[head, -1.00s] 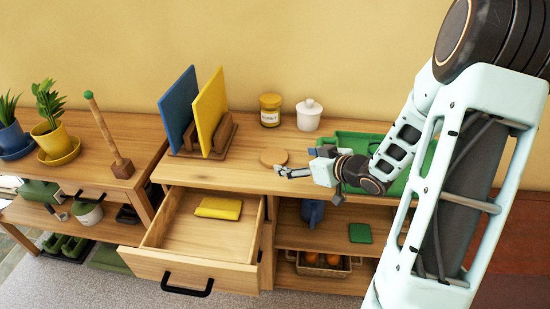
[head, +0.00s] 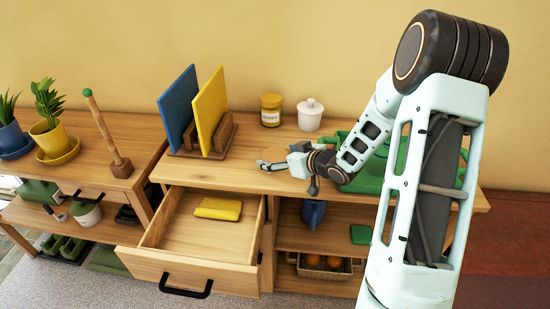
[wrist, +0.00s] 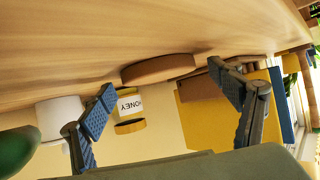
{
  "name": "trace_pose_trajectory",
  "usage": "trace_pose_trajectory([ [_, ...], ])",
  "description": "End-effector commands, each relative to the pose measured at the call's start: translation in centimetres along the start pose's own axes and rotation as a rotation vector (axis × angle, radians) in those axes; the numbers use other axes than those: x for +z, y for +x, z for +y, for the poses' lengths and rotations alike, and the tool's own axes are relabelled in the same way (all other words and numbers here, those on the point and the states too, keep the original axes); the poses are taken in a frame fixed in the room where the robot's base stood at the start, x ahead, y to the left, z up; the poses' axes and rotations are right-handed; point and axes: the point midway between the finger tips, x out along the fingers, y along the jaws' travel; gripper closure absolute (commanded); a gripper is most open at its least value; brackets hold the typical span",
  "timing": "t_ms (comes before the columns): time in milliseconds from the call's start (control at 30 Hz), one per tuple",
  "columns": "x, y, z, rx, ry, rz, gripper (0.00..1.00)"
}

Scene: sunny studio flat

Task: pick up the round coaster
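The round coaster (wrist: 158,68) is a thin brown disc lying on the wooden cabinet top. In the wrist view, which is tipped over, it shows beyond and between the two fingertips. My gripper (wrist: 165,86) is open, its dark ribbed fingers wide apart with nothing between them. In the head view my gripper (head: 266,165) is low over the cabinet top at the coaster's place, and its fingers and wrist hide much of the coaster. I cannot tell whether a finger touches it.
A honey jar (head: 270,110) and a white lidded pot (head: 310,115) stand behind. A rack with a blue board (head: 178,108) and a yellow board (head: 209,110) stands left. A green tray (head: 400,160) lies right under my arm. An open drawer (head: 172,262) juts out below.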

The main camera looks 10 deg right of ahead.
Motion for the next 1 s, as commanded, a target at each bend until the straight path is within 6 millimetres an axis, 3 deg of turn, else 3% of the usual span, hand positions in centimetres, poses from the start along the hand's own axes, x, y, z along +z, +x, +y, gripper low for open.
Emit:
trace_pose_trajectory([
  [67,0.0,0.0,0.0,0.0,0.0,0.0,0.24],
  [400,0.0,-0.1,0.0,0.0,0.0,0.0,0.62],
  [767,-0.6,-0.3,0.0,0.001,0.0,0.002,0.62],
  [1000,-3.2,-2.1,-0.1,0.002,-0.002,0.001,0.62],
])
